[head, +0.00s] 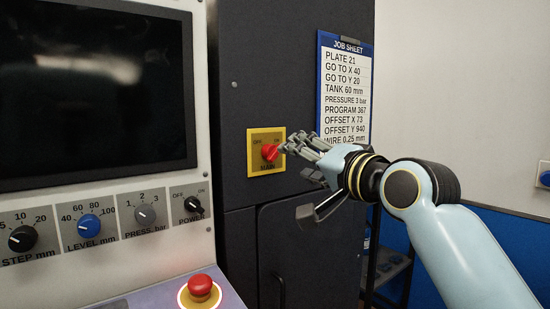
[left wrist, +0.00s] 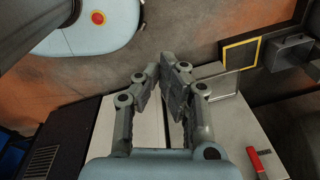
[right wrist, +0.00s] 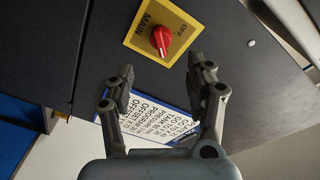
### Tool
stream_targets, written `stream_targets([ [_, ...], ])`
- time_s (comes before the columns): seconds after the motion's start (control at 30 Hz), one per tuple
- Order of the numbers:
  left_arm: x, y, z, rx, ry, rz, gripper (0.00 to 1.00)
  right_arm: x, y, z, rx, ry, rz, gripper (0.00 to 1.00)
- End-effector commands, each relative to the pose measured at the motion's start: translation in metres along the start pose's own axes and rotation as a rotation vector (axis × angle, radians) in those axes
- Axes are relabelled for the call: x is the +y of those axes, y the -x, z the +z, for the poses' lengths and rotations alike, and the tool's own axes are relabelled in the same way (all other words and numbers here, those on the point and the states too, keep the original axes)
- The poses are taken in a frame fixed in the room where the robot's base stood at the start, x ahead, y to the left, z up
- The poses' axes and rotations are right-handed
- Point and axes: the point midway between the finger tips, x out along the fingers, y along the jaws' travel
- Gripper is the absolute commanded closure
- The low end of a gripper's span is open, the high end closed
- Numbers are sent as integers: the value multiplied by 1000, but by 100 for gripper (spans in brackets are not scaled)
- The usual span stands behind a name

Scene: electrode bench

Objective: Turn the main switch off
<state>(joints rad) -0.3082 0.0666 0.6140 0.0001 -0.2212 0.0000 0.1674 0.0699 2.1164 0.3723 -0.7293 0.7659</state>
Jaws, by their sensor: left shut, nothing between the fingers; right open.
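The main switch (head: 270,153) is a red rotary knob on a yellow plate marked OFF and ON, on the dark cabinet front. It also shows in the right wrist view (right wrist: 160,40), where a pale mark is on the knob; its exact setting is hard to tell. My right gripper (head: 292,143) is open. In the head view its fingertips appear just right of the knob; in the right wrist view (right wrist: 162,68) they lie either side below it, with nothing between them. Contact with the knob cannot be confirmed. My left gripper (left wrist: 160,68) is shut and empty, away from the switch.
Left of the switch is a control panel with a dark screen (head: 95,90), several knobs and a red emergency button (head: 200,286). A job sheet (head: 345,90) hangs right of the switch. A red-handled item (left wrist: 258,160) lies below the left gripper.

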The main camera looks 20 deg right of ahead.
Motion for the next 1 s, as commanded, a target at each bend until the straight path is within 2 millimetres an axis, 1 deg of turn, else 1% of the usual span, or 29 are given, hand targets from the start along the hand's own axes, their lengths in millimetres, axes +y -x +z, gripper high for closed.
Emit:
stream_targets([
  [0.03, 3, 4, 2, -3, 1, 3, 100, -3, -11, -2, 1, -4, -1, 45],
  [0.1, 2, 7, 2, -3, 1, 3, 100, -3, -26, -2, 0, -5, -1, 45],
  [0.2, -6, 11, -2, 1, -2, -6, 100, -3, -46, -2, 1, -4, -1, 45],
  [0.3, -15, 13, -10, 12, -6, -16, 100, -2, -62, -1, 0, -3, 0, 45],
  [0.4, -19, 15, -17, 23, -8, -20, 100, -1, -74, -1, 0, -2, 0, 45],
  [0.57, -18, 16, -18, 25, -7, -19, 100, -1, -82, 0, 1, -2, 0, 45],
  [0.8, -11, 16, -15, 20, -4, -12, 100, 0, -82, 0, 0, -1, 0, 45],
  [1.0, -8, 16, -11, 15, -3, -8, 100, 0, -82, 0, 0, -1, 0, 71],
])
